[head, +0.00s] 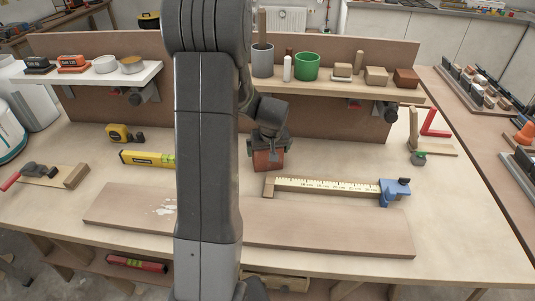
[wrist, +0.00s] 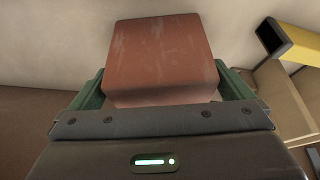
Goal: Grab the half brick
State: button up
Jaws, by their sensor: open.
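The half brick (head: 268,161) is a reddish-brown block at the middle of the workbench, directly under my gripper (head: 268,143) in the head view. In the wrist view the brick (wrist: 162,55) fills the upper middle, with scuffed faces. My gripper's green fingers (wrist: 163,88) stand on either side of the brick's lower part, one left and one right. The jaws are open around it. Where the fingers meet the brick's sides is partly hidden.
A wooden rule with a blue clamp (head: 394,192) lies to the right of the brick. A long board (head: 330,228) lies in front. A yellow level (head: 147,159) is to the left, partly behind my arm. A shelf (head: 340,88) with a green pot (head: 306,67) stands behind.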

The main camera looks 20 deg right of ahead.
jog(key=shift+x, duration=1.4)
jog(key=shift+r, duration=0.1)
jog(key=shift+w, duration=0.15)
jog(key=c, duration=1.8)
jog(key=shift+o, duration=0.2)
jog(key=shift+r, duration=0.2)
